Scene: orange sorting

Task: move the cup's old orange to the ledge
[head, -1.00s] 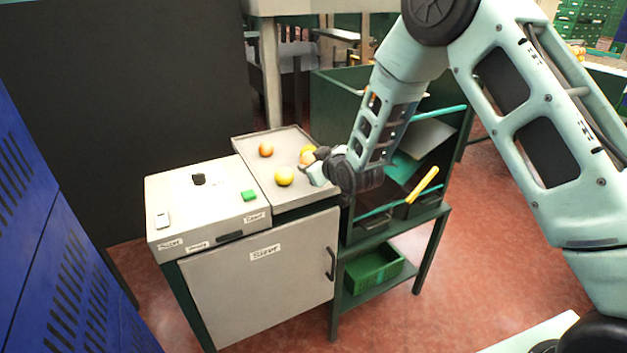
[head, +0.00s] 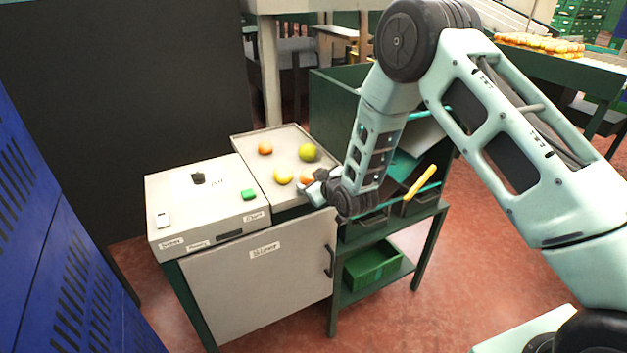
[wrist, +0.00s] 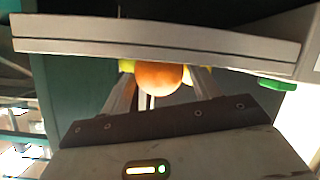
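An orange fruit (head: 306,180) is at my gripper (head: 314,189), by the near right edge of the grey tray (head: 247,142). In the wrist view the orange (wrist: 160,78) sits between my two fingers (wrist: 160,88), which appear shut on its sides. A grey edge covers the fruit's far part. A yellow fruit (head: 283,175), a yellow-green fruit (head: 308,152) and another orange one (head: 265,148) lie on the tray. A dark patch adjoins the yellow-green fruit. I cannot make out a cup, or tell which part is the ledge.
Left of the tray, the grey cabinet top (head: 180,190) holds a green block (head: 248,194), a small black object (head: 198,178) and a white object (head: 162,219). A green rack with a yellow bar (head: 420,183) and a green bin (head: 373,266) stands to the right.

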